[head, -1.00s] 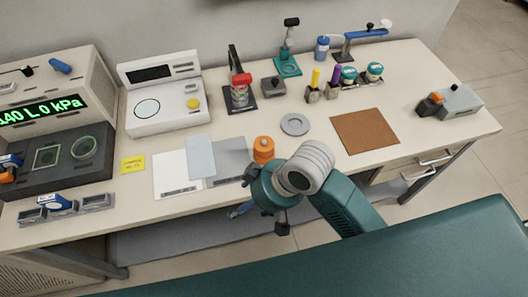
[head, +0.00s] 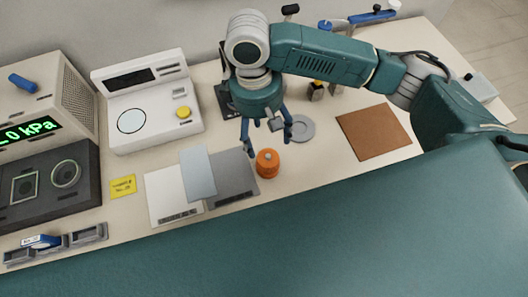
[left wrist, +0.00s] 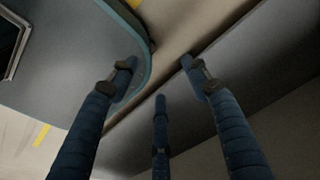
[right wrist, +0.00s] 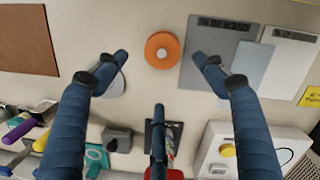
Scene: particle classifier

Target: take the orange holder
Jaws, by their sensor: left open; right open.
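The orange holder (head: 267,163) is a short round piece standing on the table, beside the grey sheet. In the right wrist view the holder (right wrist: 162,50) is seen from above, with a pale centre. My right gripper (head: 268,140) is open and empty. It hangs above the table, with its fingers just behind and above the holder in the head view. In the right wrist view the holder lies ahead of and between the open fingers, not touched as far as I can tell. My left gripper (left wrist: 160,85) is open and empty, away from the table top; the head view does not show it.
Near the holder lie a grey sheet (head: 232,180), a grey disc (head: 302,128) and a brown mat (head: 373,133). A white scale-like device (head: 150,112) stands at the back left. Small bottles (right wrist: 22,130) and a teal stand (right wrist: 97,158) are behind the gripper.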

